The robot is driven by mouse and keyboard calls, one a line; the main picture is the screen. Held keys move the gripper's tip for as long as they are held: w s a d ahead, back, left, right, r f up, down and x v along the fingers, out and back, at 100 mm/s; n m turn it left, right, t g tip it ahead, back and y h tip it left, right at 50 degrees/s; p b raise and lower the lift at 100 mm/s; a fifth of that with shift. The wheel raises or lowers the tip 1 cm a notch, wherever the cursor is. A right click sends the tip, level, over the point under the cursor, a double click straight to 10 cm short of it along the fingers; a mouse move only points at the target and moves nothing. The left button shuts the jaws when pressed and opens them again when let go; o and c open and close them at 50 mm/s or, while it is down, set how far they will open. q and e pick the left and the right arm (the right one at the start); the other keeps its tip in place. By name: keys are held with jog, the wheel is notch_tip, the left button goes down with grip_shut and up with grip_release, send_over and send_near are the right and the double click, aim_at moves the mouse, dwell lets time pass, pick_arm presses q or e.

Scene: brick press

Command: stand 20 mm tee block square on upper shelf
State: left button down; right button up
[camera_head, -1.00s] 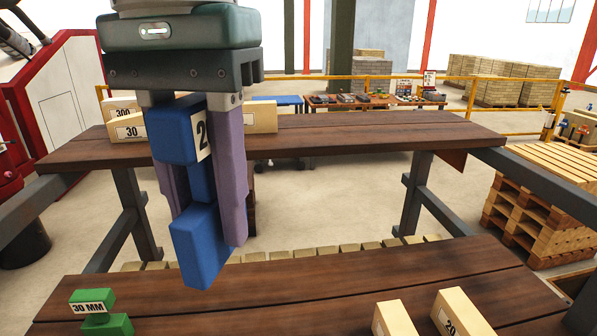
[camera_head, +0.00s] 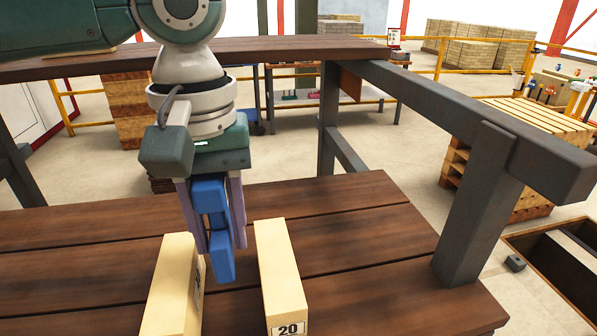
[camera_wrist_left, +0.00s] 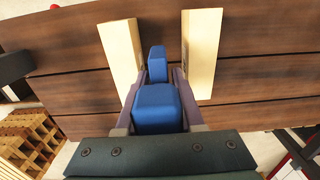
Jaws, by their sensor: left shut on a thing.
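In the left wrist view the blue block (camera_wrist_left: 156,108) sits between the purple fingers. Its label is out of sight. Whether its lower end touches the shelf cannot be told. The dark wooden upper shelf (camera_head: 290,50) is behind. My right gripper is not in view.
A grey frame post (camera_head: 480,205) stands at the right. The shelf's left part is clear.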

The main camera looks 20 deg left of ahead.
pick_arm(q)
jog(key=shift+w+f, duration=0.1)
dwell(0.3)
jog(key=shift+r+p, duration=0.25)
jog(key=shift+p, duration=0.65)
notch_tip(320, 180, down, 7)
jog(key=b, duration=0.3)
jog(key=shift+f, duration=0.1)
jog(key=shift+f+b, duration=0.3)
jog(key=shift+f, duration=0.8)
